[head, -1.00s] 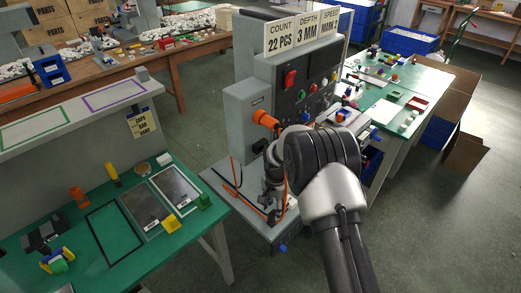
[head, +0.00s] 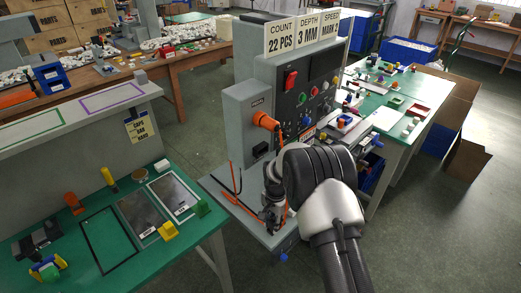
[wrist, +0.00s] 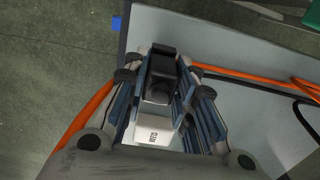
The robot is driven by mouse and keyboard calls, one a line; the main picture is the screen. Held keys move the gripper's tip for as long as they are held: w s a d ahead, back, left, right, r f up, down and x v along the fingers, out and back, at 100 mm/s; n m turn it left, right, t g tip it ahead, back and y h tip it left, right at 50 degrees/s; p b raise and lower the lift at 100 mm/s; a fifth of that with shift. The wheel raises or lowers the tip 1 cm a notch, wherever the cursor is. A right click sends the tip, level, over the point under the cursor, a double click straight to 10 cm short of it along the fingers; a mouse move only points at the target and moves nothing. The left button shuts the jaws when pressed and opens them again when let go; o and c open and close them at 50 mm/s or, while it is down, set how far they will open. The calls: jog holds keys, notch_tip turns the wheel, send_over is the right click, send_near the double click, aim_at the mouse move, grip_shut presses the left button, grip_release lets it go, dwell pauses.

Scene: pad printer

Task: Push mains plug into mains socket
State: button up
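The mains socket (head: 260,151) looks like the small black inlet on the front of the grey side box, below an orange knob. My gripper (head: 268,215) is low over the machine's grey base plate, below the socket. In the wrist view my gripper (wrist: 164,85) has its two blue-grey fingers drawn in on either side of a black block, which I take as the mains plug (wrist: 160,78). A white labelled part (wrist: 155,132) shows between the fingers, nearer the palm. The plug's front face is hidden, and finger contact is hard to see.
An orange cable (wrist: 240,76) runs behind the fingers across the base plate; a black cable (wrist: 305,112) lies at its right. The grey pad printer (head: 290,85) stands behind the gripper. A green table (head: 75,262) is at left, another (head: 400,95) at right.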

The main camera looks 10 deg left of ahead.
aim_at(274, 220)
grip_shut()
jog(key=shift+r, duration=0.1)
jog(key=shift+r+p, duration=1.45)
jog(key=shift+r, duration=0.95)
